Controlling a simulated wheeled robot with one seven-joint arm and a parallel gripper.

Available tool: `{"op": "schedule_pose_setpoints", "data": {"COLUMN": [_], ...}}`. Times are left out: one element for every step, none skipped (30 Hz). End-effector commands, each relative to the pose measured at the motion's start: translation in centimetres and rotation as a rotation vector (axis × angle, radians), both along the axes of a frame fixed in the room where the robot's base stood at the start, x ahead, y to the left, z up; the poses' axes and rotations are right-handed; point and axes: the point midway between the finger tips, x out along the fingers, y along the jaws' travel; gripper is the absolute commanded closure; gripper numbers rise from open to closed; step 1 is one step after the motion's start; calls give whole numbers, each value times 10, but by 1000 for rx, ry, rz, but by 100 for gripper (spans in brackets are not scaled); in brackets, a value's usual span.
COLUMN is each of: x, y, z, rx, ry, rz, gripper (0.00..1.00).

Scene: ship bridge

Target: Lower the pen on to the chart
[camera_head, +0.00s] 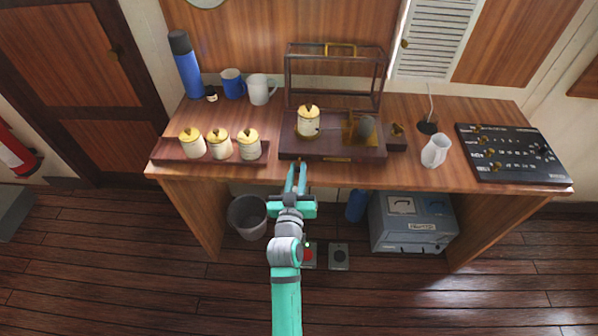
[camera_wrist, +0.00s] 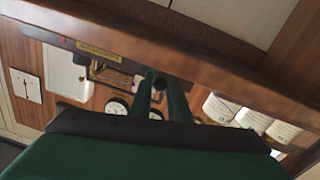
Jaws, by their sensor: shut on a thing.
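The recording instrument's dark wooden base (camera_head: 337,149) stands on the desk near its front edge. A cream chart drum (camera_head: 308,126) with a brass top stands upright on its left part. A thin pen arm (camera_head: 332,128) runs from the brass mechanism (camera_head: 360,127) at the right toward the drum; I cannot tell whether its tip touches the chart. My gripper (camera_head: 297,167) is at the base's front, left of the brass label (camera_head: 337,159). It is shut on a small dark part (camera_wrist: 159,80), mostly hidden by the fingers.
The glazed case (camera_head: 335,75) stands behind the base. The desk's front edge lies close below the gripper.

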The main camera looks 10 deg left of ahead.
Motion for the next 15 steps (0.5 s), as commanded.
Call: {"op": "schedule_pose_setpoints", "data": {"x": [-2,-2,-2,-2,-1,-1,-1,-1,-1,-1,-1,-2,-3,-5,-8], "y": [0,0,0,0,0,0,0,0,0,0,0,0,-1,-1,-1], "z": [-4,-4,-4,-4,-3,-3,-2,-2,-2,-2,-1,-1,-2,-2,-2], "rx": [-1,-1,-1,-1,-1,-1,0,0,0,0,0,0,0,0,0], "ry": [9,9,8,8,7,6,5,5,4,4,4,3,3,4,4], "rz": [-1,-1,-1,-1,0,0,-1,-1,-2,-2,-2,-2,-2,-1,-1], "gripper": [81,74,72,72,72,72,72,72,72,72,72,72,72,72,72]}}
